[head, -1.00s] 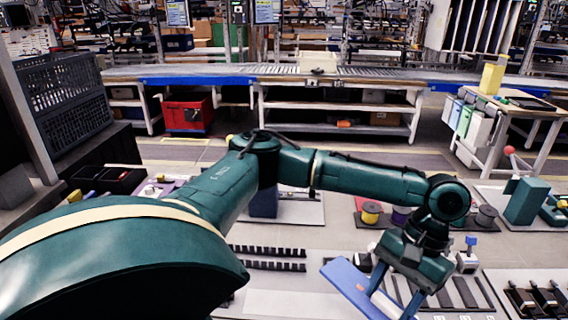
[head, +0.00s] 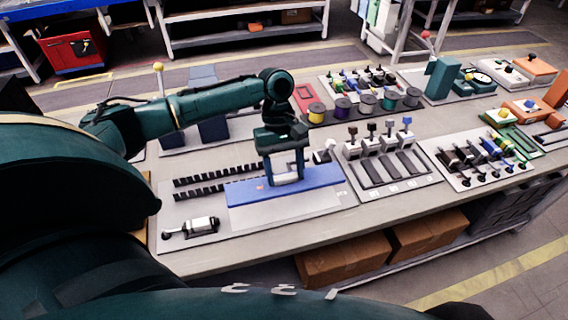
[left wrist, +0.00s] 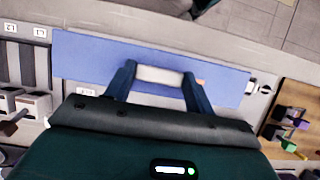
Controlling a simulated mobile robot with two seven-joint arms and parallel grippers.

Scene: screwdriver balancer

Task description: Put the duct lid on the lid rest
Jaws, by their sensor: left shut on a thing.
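The duct lid (head: 240,193) is a long flat blue panel with a pale grip on top. My left gripper (head: 285,180) is above it, fingers pointing down, shut on that grip. The lid lies level over a pale grey plate (head: 300,208), in front of two black slotted duct strips (head: 198,192). I cannot tell whether it touches the plate or hangs just above it; no part is clearly marked as the lid rest. In the left wrist view the lid (left wrist: 85,55) runs across the picture and the pale grip (left wrist: 160,75) is between the fingers. My right gripper is not in view.
A silver and black tool (head: 200,226) lies at the plate's front left. A board with several levers (head: 385,160) stands right of the lid. Coloured spools (head: 342,108) stand behind. Cardboard boxes (head: 345,258) sit under the bench.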

